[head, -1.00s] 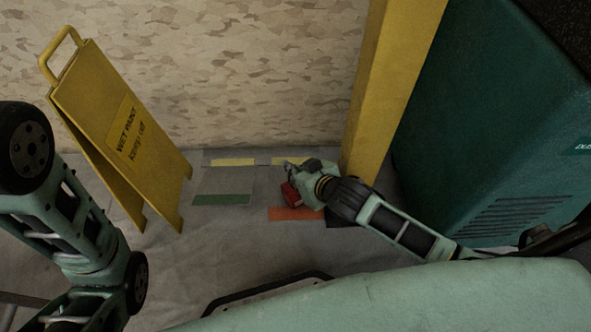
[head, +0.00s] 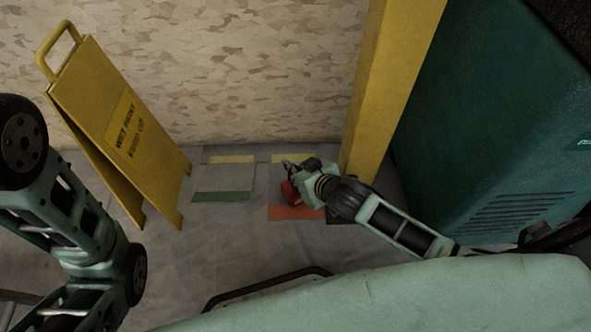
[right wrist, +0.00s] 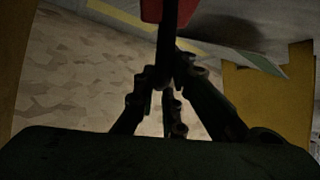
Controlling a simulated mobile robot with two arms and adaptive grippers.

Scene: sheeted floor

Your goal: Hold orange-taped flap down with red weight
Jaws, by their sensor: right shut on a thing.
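The orange tape strip (head: 295,213) lies flat on the grey floor sheet beside the yellow post, marking a flap. The red weight (head: 290,193) is at the strip's far edge, partly hidden by my right gripper (head: 290,170). I cannot tell whether the weight touches the sheet. My right gripper is shut on it; in the right wrist view the red weight (right wrist: 176,9) shows at the top, beyond the dark fingers (right wrist: 168,75). My left arm's links show at the left, but its gripper is out of view.
A green tape strip (head: 222,196) and yellow tape strips (head: 233,159) mark other sheet patches. A yellow wet-paint sign (head: 112,125) stands left. A yellow post (head: 385,95) and a teal machine (head: 495,130) crowd the right.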

